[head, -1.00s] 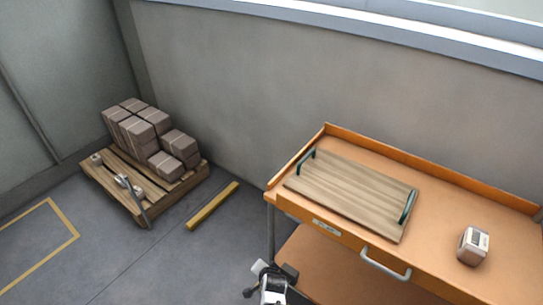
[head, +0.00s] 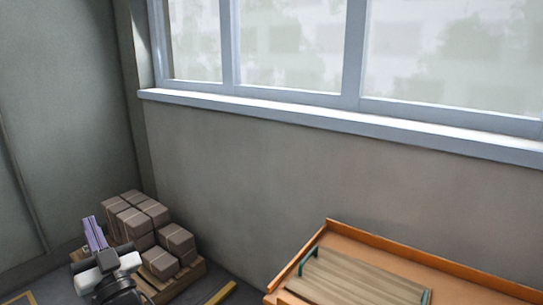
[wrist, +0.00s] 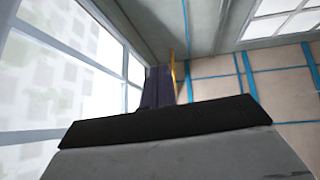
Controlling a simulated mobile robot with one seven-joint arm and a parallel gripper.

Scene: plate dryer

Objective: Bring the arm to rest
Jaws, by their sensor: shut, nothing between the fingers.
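My gripper (head: 91,222) is at the lower left of the head view, raised with its purple fingers pointing up. The fingers are together with nothing between them. In the wrist view the fingers (wrist: 158,86) show beyond the dark edge of the gripper body, against the windows and the ceiling. My gripper is apart from the orange cart (head: 455,268) at the lower right and overlaps the stacked boxes (head: 140,222) only in the picture.
A wooden tray (head: 355,283) with green handles lies on the cart. The boxes sit on a wooden pallet (head: 190,277) by the wall. A yellow bar (head: 222,292) lies on the floor. Windows (head: 290,45) run above a sill (head: 330,119). The cart's right part is out of frame.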

